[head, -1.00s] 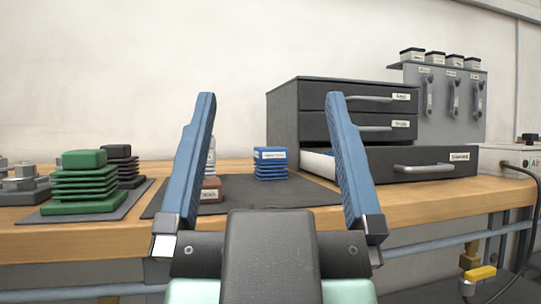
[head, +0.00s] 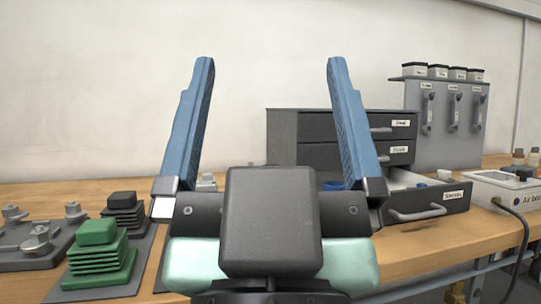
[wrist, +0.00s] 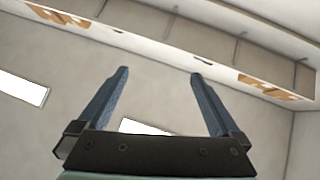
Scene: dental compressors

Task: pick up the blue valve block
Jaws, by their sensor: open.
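My gripper (head: 271,60) is open and empty, its two blue fingers pointing up in front of the bench in the head view. In the wrist view my gripper (wrist: 160,73) is also open, with only wall and ceiling beyond it. The blue valve block does not show in either current view. The spot on the bench where it stood a second ago is covered by my gripper's body in the head view.
A green ribbed block (head: 98,250) and a black ribbed block (head: 124,212) stand at the left, near metal fittings (head: 37,242). A dark drawer cabinet (head: 284,140) has its bottom drawer (head: 425,205) open. A white box (head: 500,190) with a cable stands at the right.

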